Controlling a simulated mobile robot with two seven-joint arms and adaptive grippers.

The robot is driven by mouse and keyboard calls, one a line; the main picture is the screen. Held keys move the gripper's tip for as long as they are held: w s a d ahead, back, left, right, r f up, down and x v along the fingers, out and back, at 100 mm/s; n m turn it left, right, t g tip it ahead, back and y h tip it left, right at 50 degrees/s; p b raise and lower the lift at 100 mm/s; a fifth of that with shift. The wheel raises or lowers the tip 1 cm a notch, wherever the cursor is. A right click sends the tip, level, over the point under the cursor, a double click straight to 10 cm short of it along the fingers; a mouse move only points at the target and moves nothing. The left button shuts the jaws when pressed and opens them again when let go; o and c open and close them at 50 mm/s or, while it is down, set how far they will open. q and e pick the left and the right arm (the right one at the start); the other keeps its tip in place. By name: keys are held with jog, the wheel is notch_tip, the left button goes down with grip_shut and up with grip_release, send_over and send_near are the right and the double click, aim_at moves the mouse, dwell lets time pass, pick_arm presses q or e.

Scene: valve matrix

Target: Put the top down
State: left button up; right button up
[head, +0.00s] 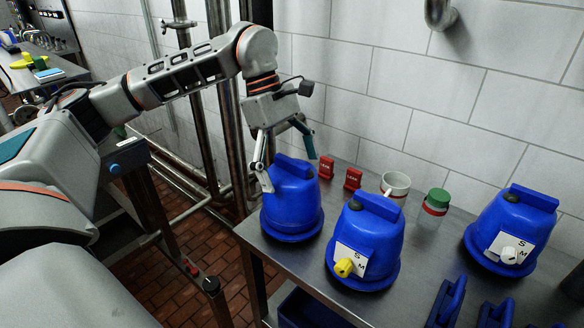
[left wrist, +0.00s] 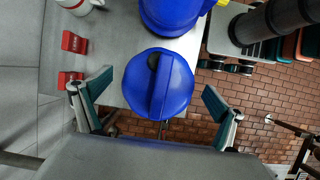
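Three blue domed tops with ridge handles stand on the metal table. The left top (head: 291,212) is at the table's left end; it also shows in the left wrist view (left wrist: 172,85). The middle top (head: 362,235) has a yellow knob on a white S/M plate; the right top (head: 515,225) has a white knob. My left gripper (head: 288,172) is open over the left top, one finger on each side of its upper part. In the left wrist view, gaps show between both fingers and the dome. My right gripper is not in view.
Behind the tops are two red tags (head: 326,167), a white mug (head: 396,185) and a green-lidded jar (head: 433,208). Several blue handle-like parts (head: 447,302) are at the front right. A tiled wall (head: 440,80) closes the back. Pipes (head: 232,140) stand left of the table.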

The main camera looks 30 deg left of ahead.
pick_arm(q)
jog(key=p+v, duration=0.2)
jog(key=v, duration=0.9)
jog(key=shift+a+r, duration=0.1)
jog(key=shift+r, duration=0.25)
jog(key=shift+a+r, duration=0.1)
jog(key=shift+r, duration=0.15)
